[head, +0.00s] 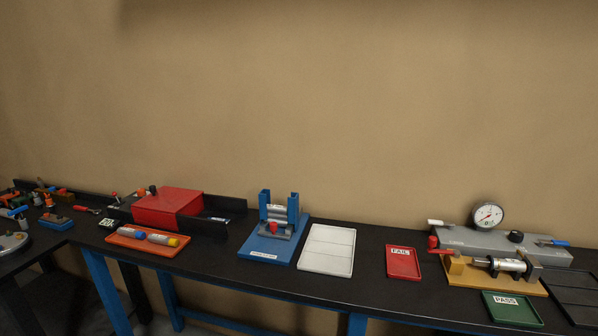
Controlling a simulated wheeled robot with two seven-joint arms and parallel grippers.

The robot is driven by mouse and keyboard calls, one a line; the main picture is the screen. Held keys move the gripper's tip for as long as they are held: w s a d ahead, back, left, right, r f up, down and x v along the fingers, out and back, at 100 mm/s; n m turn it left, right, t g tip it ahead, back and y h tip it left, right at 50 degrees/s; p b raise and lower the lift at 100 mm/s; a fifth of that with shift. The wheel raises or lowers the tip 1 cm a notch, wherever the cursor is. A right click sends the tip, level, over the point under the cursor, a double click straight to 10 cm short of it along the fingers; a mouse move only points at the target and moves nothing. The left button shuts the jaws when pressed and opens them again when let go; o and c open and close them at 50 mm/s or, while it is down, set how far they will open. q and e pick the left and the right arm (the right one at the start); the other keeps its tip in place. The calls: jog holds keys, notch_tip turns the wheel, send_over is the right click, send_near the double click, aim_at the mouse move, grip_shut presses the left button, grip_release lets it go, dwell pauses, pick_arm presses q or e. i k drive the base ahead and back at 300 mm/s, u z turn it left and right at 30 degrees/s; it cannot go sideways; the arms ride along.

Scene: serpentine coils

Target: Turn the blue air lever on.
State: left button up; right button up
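A blue lever (553,243) sits at the right end of a grey sloped block (490,240) on the right of the bench in the head view. It lies roughly level, pointing right. Another small blue handle (18,210) shows at the far left edge, too small to identify. Neither of my grippers is in view.
In front of the grey block, a wooden fixture (462,273) holds a metal cylinder (507,264). Green PASS tray (530,317), red FAIL tray (403,273) and white tray (318,263) lie nearby. A blue stand (262,245) and red box (165,205) are left. Bare black bench (370,290) shows mid-right.

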aim_at(542, 243)
jog(key=z, duration=1.8)
jog(key=i, duration=0.35)
jog(key=z, duration=0.75)
jog(key=i, duration=0.8)
jog(key=z, duration=0.15)
